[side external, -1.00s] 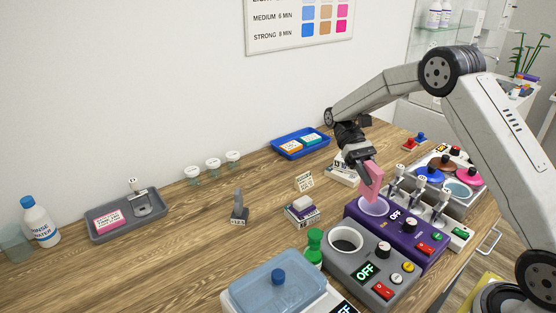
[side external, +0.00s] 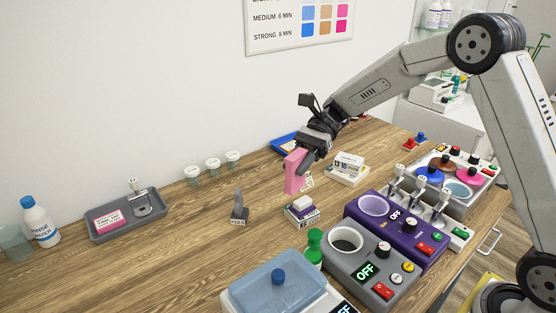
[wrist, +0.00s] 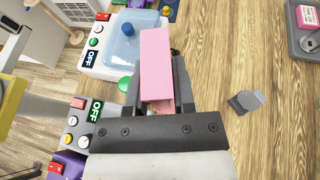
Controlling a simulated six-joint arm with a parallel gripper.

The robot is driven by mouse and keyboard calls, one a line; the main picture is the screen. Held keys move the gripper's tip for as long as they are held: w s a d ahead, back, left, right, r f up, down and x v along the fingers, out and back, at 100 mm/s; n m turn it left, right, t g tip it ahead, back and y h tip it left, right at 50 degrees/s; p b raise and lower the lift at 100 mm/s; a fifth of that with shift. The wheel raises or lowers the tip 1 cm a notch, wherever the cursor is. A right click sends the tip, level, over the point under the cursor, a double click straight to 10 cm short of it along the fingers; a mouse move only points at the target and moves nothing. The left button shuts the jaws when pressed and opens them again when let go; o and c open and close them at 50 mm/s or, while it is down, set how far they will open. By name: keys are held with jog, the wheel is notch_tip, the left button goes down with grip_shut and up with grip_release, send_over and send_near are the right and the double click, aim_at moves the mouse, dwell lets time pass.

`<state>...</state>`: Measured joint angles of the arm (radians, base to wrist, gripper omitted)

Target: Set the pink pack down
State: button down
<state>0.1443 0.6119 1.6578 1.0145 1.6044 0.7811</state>
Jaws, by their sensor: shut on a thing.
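My gripper (side external: 304,158) is shut on a pink pack (side external: 293,174) and holds it upright, in front of the blue tray in the side view. The pack appears to be above the table; its exact height is hard to tell. In the wrist view the pink pack (wrist: 156,60) sits between the fingers of my gripper (wrist: 155,88). Another pink-topped pack (side external: 108,219) with a label lies in the grey tray (side external: 142,226) at the left.
A small stack with a white block (side external: 302,203) stands just below the held pack. The purple heater (side external: 425,222) and grey heater (side external: 372,283) stand to the right. Bare wood (side external: 185,255) lies front left.

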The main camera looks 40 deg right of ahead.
jog(key=w+a+r+m+t, duration=0.3)
jog(key=a+r+t, duration=0.1)
jog(key=a, duration=0.1)
jog(key=shift+d+f, duration=0.2)
jog(key=shift+f, duration=11.45)
jog(key=shift+f, duration=0.15)
jog(key=shift+c, duration=2.2)
grip_release()
jog(key=shift+r, duration=0.2)
jog(key=v, duration=1.2)
jog(key=shift+w+f, duration=0.15)
jog(key=shift+f, duration=0.05)
